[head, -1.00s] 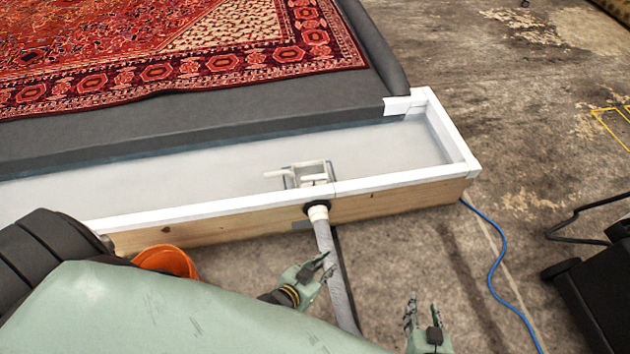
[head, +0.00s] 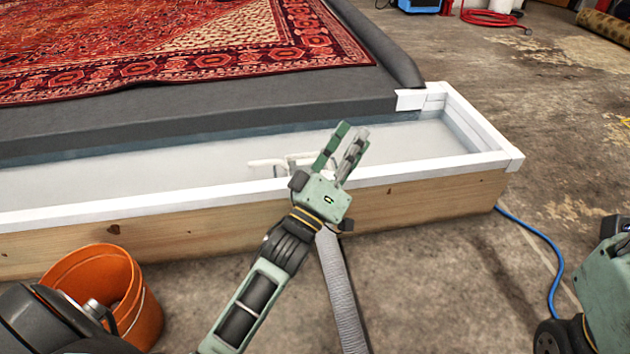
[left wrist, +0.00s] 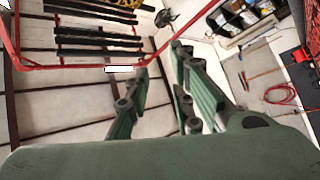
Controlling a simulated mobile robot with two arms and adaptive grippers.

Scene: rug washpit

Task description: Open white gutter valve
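The white gutter valve (head: 272,163) sits in the pale gutter (head: 215,165) against its front wall. Its light handle points left, and its right part is hidden behind my left gripper (head: 353,130). My left gripper is raised in front of and above the gutter's front rim, just right of the valve, with its fingers pointing up and away. Its fingers stand apart with nothing between them. The left wrist view shows the same open fingers (left wrist: 160,63) against the roof and walls, without the valve.
A grey hose (head: 342,290) runs down to the floor below the gutter. An orange bucket (head: 125,290) stands at the front left. A red patterned rug (head: 180,45) lies on the grey platform behind. A blue hose (head: 545,245) lies on the floor at right.

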